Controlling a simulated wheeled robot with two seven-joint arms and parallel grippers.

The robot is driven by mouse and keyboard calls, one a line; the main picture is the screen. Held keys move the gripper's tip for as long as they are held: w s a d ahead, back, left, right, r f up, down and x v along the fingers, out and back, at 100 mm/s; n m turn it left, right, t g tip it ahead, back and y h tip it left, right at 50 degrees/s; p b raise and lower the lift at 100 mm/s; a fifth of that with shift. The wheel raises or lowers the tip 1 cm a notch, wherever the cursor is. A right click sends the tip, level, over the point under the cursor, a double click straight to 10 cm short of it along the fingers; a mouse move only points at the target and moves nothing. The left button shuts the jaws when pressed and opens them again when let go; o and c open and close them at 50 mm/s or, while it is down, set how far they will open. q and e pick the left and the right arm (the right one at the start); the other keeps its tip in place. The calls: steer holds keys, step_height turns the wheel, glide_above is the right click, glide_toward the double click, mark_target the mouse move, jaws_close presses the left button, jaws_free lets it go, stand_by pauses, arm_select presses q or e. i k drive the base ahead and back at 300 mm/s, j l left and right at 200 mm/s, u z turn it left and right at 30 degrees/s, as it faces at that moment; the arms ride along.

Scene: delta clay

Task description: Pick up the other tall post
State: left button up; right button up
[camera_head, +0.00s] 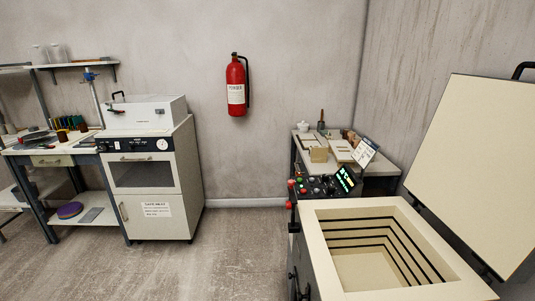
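No post that I can clearly identify shows in the head view. An open top-loading kiln (312,224) stands at the lower right, its lid (477,165) raised. Its pale chamber has dark grooves around the walls, and the visible part of its floor (372,272) looks bare. Small items stand on the bench behind it, including a tan block (319,154) and a dark upright item (321,122); they are too small to tell more. Neither of my grippers is in view.
A control panel (316,186) with buttons and a lit screen sits beside the kiln. A white cabinet (160,208) with an oven-like door stands left of centre. A workbench (45,148) is at far left. A fire extinguisher (236,85) hangs on the wall. The middle floor is clear.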

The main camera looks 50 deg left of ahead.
mark_target(319, 153)
steer(key=u, duration=1.25)
steer(key=z, duration=0.9)
steer(key=i+j+z, duration=0.15)
steer(key=j+z, duration=0.3)
steer(key=i+j+z, duration=0.1)
steer(key=j+z, duration=0.85)
steer(key=j, duration=0.15)
steer(key=k+j+z, duration=0.1)
steer(key=j+z, duration=0.4)
